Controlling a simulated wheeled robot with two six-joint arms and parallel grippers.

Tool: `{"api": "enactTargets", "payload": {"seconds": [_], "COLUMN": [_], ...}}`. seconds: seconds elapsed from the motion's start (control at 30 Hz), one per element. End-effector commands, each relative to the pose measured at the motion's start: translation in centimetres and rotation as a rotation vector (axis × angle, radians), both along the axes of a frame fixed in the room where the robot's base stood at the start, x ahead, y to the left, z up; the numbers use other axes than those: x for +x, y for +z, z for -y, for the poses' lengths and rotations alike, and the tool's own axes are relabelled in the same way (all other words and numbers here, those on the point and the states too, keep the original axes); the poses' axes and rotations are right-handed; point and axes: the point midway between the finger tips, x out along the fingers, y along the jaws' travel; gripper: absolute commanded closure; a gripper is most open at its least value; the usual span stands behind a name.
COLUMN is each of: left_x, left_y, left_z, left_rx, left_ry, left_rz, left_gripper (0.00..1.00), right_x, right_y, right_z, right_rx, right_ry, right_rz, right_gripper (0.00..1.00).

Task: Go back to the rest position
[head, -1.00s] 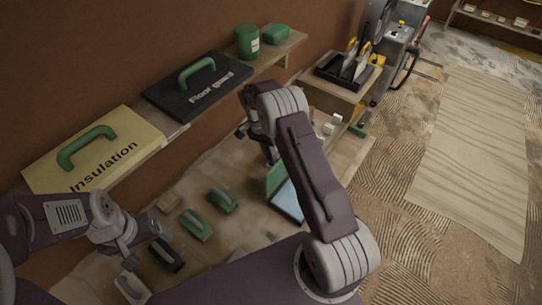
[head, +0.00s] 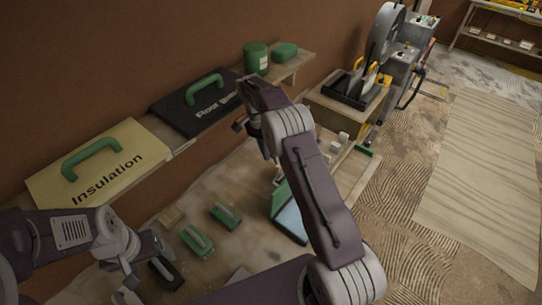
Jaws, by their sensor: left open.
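My left gripper (head: 146,262) is open at the lower left, above the workbench (head: 205,185) and close to a black-based float (head: 166,273). I see nothing between its fingers. My right arm reaches up from the lower right and bends over the bench. Its gripper (head: 256,140) is by the bend, below the black "Floor guard" case (head: 185,118), partly hidden by the arm. I cannot make out its fingertips or whether it holds anything.
A shelf along the wall holds a yellow "Insulation" case (head: 140,138) and a green tub (head: 256,58). A black tool tray (head: 350,92) stands beyond. Floor at right is open.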

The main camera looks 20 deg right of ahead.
Motion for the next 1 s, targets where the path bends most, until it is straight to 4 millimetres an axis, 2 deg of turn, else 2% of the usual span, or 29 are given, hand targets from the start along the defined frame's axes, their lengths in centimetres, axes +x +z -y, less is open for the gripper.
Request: {"api": "enactTargets", "payload": {"seconds": [0.13, 0.53, 0.63, 0.7, 0.83, 1.0], "left_x": [0.0, 0.0, 0.0, 0.0, 0.0, 0.0], "left_y": [0.0, -0.1, -0.5, -1.0, -1.9, -2.7], "left_z": [0.0, 0.0, 0.0, 0.0, 0.0, 0.0], "left_rx": [0.000, 0.000, 0.000, 0.000, 0.000, 0.000], "left_ry": [0.000, 0.000, 0.000, 0.000, 0.000, 0.000], "left_rz": [0.000, 0.000, 0.000, 0.000, 0.000, 0.000], "left_gripper": [0.22, 0.22, 0.22, 0.22, 0.22, 0.22], "right_x": [0.1, 0.1, 0.8, 1.0, -2.3, -7.3], "right_y": [0.6, 0.5, 2.2, 4.6, 7.8, 8.2], "right_z": [-0.1, -0.1, -0.2, -0.4, -1.2, -2.4], "right_rx": [0.001, 0.001, 0.000, -0.001, 0.016, 0.077], "right_ry": [0.000, 0.001, 0.003, 0.007, 0.018, 0.139], "right_rz": [0.000, -0.001, 0.047, 0.095, 0.104, 0.129], "right_gripper": [0.66, 0.66, 0.66, 0.66, 0.66, 0.66]}}
